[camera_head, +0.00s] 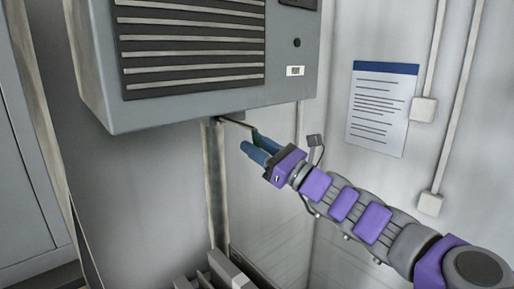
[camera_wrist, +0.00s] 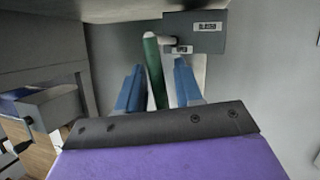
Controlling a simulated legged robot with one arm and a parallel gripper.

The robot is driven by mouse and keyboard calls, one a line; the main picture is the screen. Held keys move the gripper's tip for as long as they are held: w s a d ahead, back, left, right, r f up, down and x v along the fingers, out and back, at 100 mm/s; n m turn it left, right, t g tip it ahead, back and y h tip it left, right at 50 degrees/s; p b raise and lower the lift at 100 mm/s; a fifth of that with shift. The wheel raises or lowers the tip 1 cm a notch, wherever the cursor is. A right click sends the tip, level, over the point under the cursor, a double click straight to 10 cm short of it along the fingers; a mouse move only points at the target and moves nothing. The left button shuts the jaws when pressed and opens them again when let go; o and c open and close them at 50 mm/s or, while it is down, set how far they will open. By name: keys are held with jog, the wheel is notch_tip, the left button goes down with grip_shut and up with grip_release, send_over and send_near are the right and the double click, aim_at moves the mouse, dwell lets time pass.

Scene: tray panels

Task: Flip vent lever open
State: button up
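The green vent lever (camera_wrist: 154,70) stands nearly upright in the wrist view, below the underside of a grey housing. In the head view only a small part of the lever (camera_head: 255,137) shows, beside my fingertips under the vent unit (camera_head: 215,117). My gripper (camera_wrist: 159,72) has two blue fingers spread apart, with the lever between them in the picture. A gap shows on each side of the lever, so the fingers are not closed on it. My gripper (camera_head: 251,141) reaches in from the right in the head view. The lever's lower end is hidden behind my gripper body.
A small grey labelled box (camera_wrist: 195,32) sits close to the lever's top. A vertical post (camera_head: 216,185) runs below the vent unit. A paper notice (camera_head: 381,108) and conduit boxes (camera_head: 423,110) are on the right wall. Grey boxes (camera_head: 232,270) stand low at the bottom.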

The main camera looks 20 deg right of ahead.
jog(key=shift+o, duration=0.4)
jog(key=b+v, duration=0.2)
jog(key=v, duration=1.5)
jog(key=shift+s+d+f, duration=0.15)
jog(key=shift+f, duration=0.05)
